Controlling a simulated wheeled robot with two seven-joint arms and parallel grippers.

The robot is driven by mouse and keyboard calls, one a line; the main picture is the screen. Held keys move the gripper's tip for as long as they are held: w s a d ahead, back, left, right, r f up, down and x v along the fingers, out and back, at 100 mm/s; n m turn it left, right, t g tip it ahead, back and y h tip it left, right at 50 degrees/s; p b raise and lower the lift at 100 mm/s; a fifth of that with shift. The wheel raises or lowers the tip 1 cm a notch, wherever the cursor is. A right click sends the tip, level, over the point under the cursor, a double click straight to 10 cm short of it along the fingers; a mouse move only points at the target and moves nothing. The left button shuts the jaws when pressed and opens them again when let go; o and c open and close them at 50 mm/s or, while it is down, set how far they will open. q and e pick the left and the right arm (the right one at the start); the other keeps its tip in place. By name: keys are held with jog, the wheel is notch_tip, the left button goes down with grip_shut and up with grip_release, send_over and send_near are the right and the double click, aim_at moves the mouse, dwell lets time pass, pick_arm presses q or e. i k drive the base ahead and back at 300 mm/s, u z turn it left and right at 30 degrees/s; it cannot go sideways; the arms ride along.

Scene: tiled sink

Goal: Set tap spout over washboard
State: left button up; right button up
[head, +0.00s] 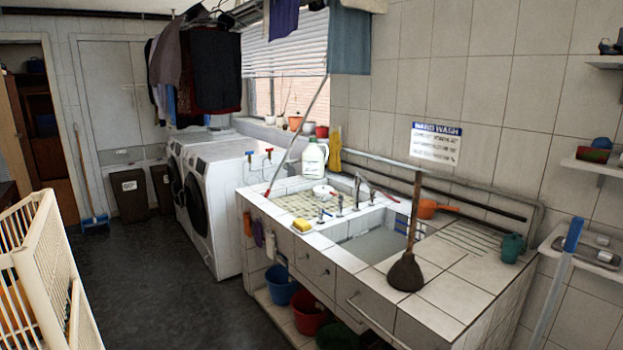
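The metal tap spout (358,187) rises between the two basins of the tiled sink (316,240). It looks upright and curved; exactly which way its end points is too small to tell. Small tap handles (340,204) stand near it. The left basin has a pale yellowish, gridded floor (300,204). I cannot tell for certain which surface is the washboard. Neither of my grippers is in view.
A yellow sponge (302,225), a white jug (314,158) and a green cup (513,247) stand on the sink. A cream crate (40,255) is at left. The dark floor between is clear.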

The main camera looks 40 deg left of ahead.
aim_at(358, 174)
jog(key=u, duration=1.8)
jog(key=i, duration=3.2)
jog(key=u, duration=0.9)
jog(key=i, duration=0.65)
jog(key=z, duration=4.25)
